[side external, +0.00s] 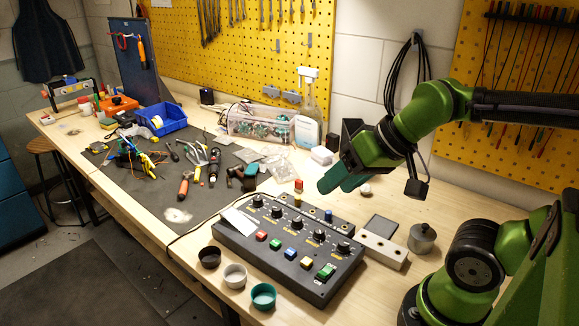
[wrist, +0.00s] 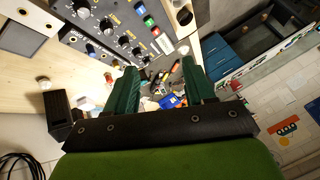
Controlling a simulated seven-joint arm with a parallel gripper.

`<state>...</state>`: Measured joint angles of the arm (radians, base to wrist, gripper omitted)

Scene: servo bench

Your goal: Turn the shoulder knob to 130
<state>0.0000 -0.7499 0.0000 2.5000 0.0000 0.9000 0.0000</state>
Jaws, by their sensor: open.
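The black control box (side external: 240,243) stands on the bench with a row of black knobs along its top, including one at the left end (side external: 257,201), a middle one (side external: 297,223) and one at the right end (side external: 344,247). Their labels and pointer settings are too small to read, so I cannot tell which is the shoulder knob. My gripper (side external: 343,181) is above and behind the box, apart from every knob. In the wrist view its two green fingers (wrist: 159,67) are spread and empty. Several knobs, such as a large one (wrist: 81,8), show at upper left there.
A white card (side external: 238,222) lies on the box's left end, near coloured buttons. Three small cups, including a teal one (side external: 263,295), stand in front. A drilled metal block (side external: 370,246) and a metal pot (side external: 421,238) are at right. Tools lie on the dark mat (side external: 150,190).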

